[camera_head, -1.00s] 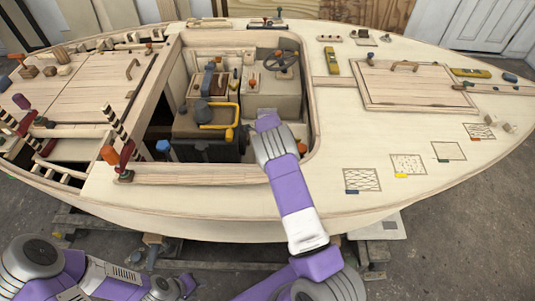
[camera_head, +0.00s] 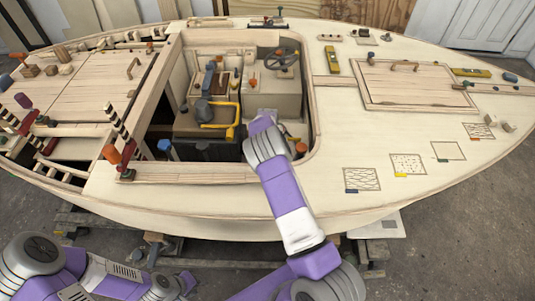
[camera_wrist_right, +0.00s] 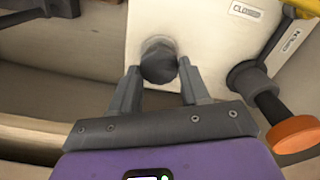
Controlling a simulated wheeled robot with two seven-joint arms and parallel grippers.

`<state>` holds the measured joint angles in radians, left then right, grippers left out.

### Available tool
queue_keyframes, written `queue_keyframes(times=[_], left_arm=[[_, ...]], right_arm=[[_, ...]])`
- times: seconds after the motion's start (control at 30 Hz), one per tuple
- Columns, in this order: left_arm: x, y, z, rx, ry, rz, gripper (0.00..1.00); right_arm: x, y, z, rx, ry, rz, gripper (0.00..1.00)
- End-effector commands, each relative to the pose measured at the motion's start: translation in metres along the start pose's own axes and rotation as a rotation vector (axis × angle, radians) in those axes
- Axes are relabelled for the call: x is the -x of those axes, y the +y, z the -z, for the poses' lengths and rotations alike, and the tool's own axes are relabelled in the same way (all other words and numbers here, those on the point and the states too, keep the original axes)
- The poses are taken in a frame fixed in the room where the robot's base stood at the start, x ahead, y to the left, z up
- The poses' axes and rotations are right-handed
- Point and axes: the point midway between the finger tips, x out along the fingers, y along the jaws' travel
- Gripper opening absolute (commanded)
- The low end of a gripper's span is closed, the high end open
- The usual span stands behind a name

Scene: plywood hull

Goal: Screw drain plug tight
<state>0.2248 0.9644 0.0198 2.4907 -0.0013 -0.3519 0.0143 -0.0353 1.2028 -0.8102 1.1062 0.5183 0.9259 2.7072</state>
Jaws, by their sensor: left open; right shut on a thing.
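The drain plug is a dark grey round knob (camera_wrist_right: 159,62) in the right wrist view, set against a pale panel. My right gripper (camera_wrist_right: 158,72) is shut on it, with one finger on either side. In the head view my right arm reaches into the open cockpit, and its wrist (camera_head: 263,128) hides the plug and the fingertips. My left gripper (camera_head: 187,284) is low in the head view, in front of the hull and away from the plug. It is open, though its fingers show only small.
A yellow bent handle (camera_head: 219,109) and a steering wheel (camera_head: 281,60) are in the cockpit. The cockpit's front rim (camera_head: 205,172) runs below the right arm.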

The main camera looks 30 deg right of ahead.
Motion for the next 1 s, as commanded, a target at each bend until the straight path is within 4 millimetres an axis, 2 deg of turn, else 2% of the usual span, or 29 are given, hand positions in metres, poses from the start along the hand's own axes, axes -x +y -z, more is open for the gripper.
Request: queue_keyframes(times=[0.03, 0.4, 0.9, 0.93, 1.0], left_arm=[[0.0008, 0.0003, 0.0, 0.0, 0.0, 0.0, 0.43], [0.0013, 0.0005, -0.0001, 0.0, 0.0, 0.0, 0.43], [0.0014, 0.0005, -0.0001, 0.0, 0.0, 0.0, 0.43], [0.0014, 0.0005, -0.0001, 0.0, 0.0, 0.0, 0.43], [0.0013, 0.0005, -0.0001, 0.0, 0.0, 0.0, 0.43]], right_arm=[[0.0069, -0.0008, -0.0055, -0.027, -0.018, 0.004, 0.15], [0.0068, -0.0004, -0.0056, -0.166, -0.019, 0.003, 0.15], [0.0066, -0.0006, -0.0055, -0.184, -0.019, 0.003, 0.15], [0.0066, -0.0007, -0.0055, -0.184, -0.019, 0.003, 0.47], [0.0062, -0.0006, -0.005, -0.184, -0.017, 0.002, 0.58]])
